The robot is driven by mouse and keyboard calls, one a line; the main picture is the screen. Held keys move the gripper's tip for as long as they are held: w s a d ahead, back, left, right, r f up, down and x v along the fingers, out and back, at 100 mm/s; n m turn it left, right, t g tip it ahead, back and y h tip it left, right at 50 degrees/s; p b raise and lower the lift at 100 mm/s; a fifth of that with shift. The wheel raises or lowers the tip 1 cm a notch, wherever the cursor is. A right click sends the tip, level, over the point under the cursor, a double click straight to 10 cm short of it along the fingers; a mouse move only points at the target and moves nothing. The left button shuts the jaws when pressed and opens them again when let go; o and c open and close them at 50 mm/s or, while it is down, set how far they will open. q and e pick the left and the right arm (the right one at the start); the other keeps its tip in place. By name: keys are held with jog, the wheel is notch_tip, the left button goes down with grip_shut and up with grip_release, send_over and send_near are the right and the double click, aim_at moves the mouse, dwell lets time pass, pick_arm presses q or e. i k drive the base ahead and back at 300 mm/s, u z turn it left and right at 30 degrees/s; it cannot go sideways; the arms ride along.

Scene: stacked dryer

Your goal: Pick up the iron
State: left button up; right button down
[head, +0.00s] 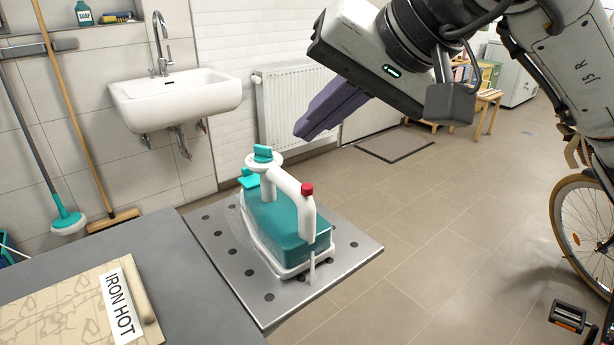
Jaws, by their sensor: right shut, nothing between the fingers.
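The iron (282,226) is teal and white with a white handle and a red knob (307,189) on top. It rests on a perforated metal plate (348,254) at the end of the grey ironing surface (190,245). My right gripper (303,129) comes in from the upper right, its purple fingers shut together and empty. It is above the iron in the picture and apart from the handle. My left gripper is not in view.
A board with an "IRON HOT" label (122,304) lies on the grey surface at lower left. A sink (175,97), a radiator (290,100) and a broom (75,120) are along the back wall. A bicycle (580,225) stands at right. The tiled floor between is open.

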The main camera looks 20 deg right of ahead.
aim_at(279, 226)
jog(key=z, duration=0.1)
jog(key=k, duration=1)
jog(key=u, duration=0.1)
